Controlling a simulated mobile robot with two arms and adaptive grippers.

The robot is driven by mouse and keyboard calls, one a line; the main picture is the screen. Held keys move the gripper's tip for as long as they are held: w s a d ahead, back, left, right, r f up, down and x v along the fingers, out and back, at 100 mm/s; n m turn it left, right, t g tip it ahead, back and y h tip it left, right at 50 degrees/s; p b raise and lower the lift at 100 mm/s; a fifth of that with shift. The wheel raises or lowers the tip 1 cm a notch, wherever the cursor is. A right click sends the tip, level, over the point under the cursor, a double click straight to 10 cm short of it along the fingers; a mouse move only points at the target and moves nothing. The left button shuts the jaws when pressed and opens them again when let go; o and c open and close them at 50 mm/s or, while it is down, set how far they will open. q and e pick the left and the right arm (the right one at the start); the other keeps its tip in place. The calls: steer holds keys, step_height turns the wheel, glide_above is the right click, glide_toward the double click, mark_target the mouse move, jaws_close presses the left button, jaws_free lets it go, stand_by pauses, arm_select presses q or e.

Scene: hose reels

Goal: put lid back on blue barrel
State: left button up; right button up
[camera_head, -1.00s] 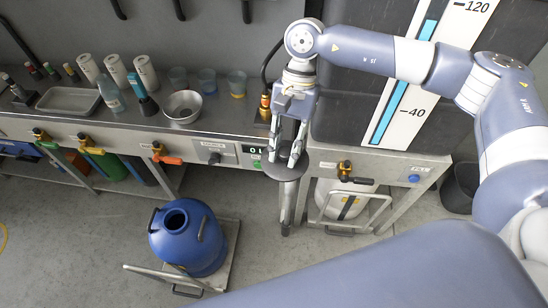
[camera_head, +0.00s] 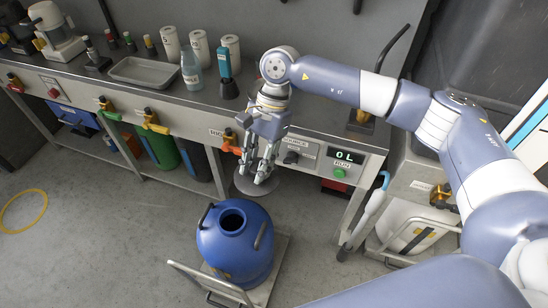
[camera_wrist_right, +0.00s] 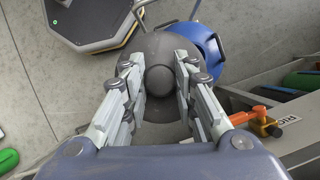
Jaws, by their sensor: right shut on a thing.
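The blue barrel (camera_head: 232,255) stands upright on a low trolley, with its round mouth open at the top. My right gripper (camera_head: 256,180) points down behind and slightly right of the barrel, above floor level and in front of the bench. It is shut on the knob of a dark grey round lid (camera_head: 244,187). In the right wrist view the lid (camera_wrist_right: 165,50) sits below the fingers of the right gripper (camera_wrist_right: 160,85), around its knob. The barrel (camera_wrist_right: 209,48) shows partly behind the lid there. The lid is apart from the barrel's mouth in the head view. My left gripper is out of view.
The trolley (camera_head: 278,262) has a handle bar at its front left. A steel bench (camera_head: 185,100) with valves, a tray (camera_head: 150,70) and bottles runs behind. An orange-handled valve (camera_head: 230,143) juts out near my gripper. Floor left of the barrel is clear.

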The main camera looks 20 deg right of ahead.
arm_select(q)
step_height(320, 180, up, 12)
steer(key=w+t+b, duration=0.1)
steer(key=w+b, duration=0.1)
steer(key=b, duration=1.1)
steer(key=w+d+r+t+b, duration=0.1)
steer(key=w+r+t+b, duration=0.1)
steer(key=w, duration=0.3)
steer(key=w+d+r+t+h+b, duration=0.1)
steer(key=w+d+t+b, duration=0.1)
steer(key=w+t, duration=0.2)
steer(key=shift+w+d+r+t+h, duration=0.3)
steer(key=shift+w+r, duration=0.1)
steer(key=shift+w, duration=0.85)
arm_select(e)
steer(key=w+a+f+m+t, duration=0.1)
steer(key=a+f+m, duration=0.2)
steer(key=f, duration=0.6)
steer(key=w+a+f+m+t, duration=0.2)
steer(key=f+m, duration=0.3)
steer(key=f, duration=0.4)
steer(key=w+a+f+m+t, duration=0.2)
steer(key=a+f+m, duration=0.2)
steer(key=f, duration=0.5)
steer(key=shift+f+m, duration=0.35)
steer(key=shift+m, duration=0.15)
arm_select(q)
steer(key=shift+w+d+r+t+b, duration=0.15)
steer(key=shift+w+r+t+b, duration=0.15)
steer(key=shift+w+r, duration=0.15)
